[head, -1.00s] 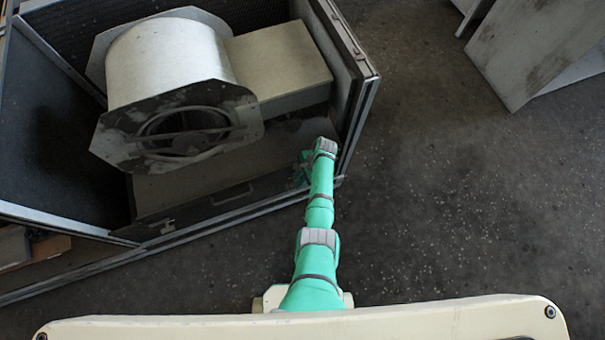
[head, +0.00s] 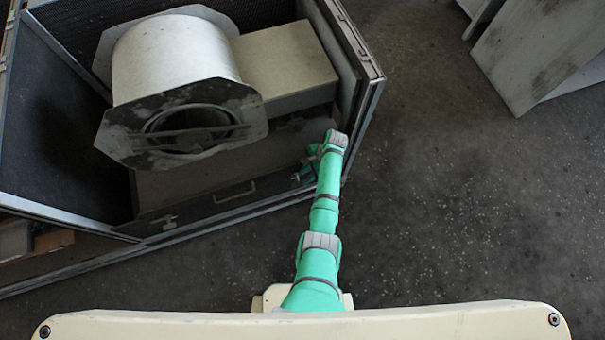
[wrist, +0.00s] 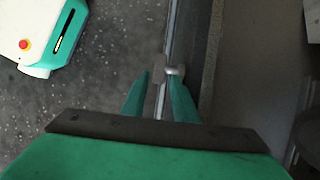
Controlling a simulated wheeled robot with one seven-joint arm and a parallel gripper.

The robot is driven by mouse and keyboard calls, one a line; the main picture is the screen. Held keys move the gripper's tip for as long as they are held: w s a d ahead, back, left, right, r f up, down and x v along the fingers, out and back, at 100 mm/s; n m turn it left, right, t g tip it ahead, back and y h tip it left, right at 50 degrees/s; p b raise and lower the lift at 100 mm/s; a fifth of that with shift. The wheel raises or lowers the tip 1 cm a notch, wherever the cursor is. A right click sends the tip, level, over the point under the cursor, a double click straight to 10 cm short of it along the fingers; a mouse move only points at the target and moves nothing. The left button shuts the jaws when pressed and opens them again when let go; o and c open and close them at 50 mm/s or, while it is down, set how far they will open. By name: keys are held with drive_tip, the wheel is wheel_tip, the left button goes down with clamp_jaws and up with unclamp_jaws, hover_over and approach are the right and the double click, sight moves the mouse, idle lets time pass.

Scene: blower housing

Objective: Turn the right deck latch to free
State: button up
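The right deck latch (wrist: 175,71) is a small pale grey piece on the metal edge of the housing deck in the wrist view. In the head view a small light piece of it (head: 296,177) shows just left of my gripper. My gripper (wrist: 160,76) has its two green fingers apart, with the latch at their tips. The latch's pale block lies between the fingertips and its round end is at the right fingertip. I cannot tell whether they touch. In the head view my gripper (head: 309,164) is partly hidden by my wrist.
The blower drum (head: 175,60) stands in the open housing behind the deck panel, which has a bar handle (head: 234,193). Another latch (head: 168,224) is at the panel's left. The housing's right wall (head: 356,90) rises close to my wrist. The floor (head: 450,210) at right is clear.

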drive_tip(key=v, duration=0.6)
drive_tip(key=shift+c, duration=0.7)
